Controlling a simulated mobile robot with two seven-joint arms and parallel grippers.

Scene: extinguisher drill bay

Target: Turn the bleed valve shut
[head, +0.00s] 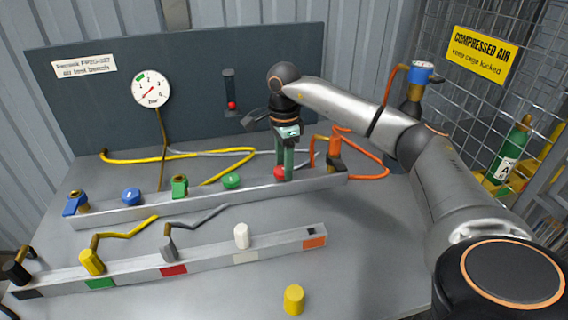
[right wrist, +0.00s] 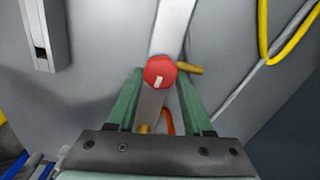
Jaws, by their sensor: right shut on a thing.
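A round red knob (head: 279,173) sits near the right end of the rear metal rail (head: 140,210); I take it as the bleed valve, though no label on it can be read. In the right wrist view the red knob (right wrist: 158,70) shows a short white mark on its face, and a brass stub points right beside it. My right gripper (head: 285,171) reaches down from above. Its green fingers (right wrist: 160,78) are on either side of the knob, shut on it. The finger partly hides the knob in the head view. My left gripper is not in view.
Green (head: 231,181) and blue (head: 131,195) knobs stand left on the rail. An orange hose (head: 370,171) loops close right of my gripper. A pressure gauge (head: 151,88) hangs on the back panel. A front rail (head: 200,262) holds coloured fittings; a yellow plug (head: 293,300) stands on the bench.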

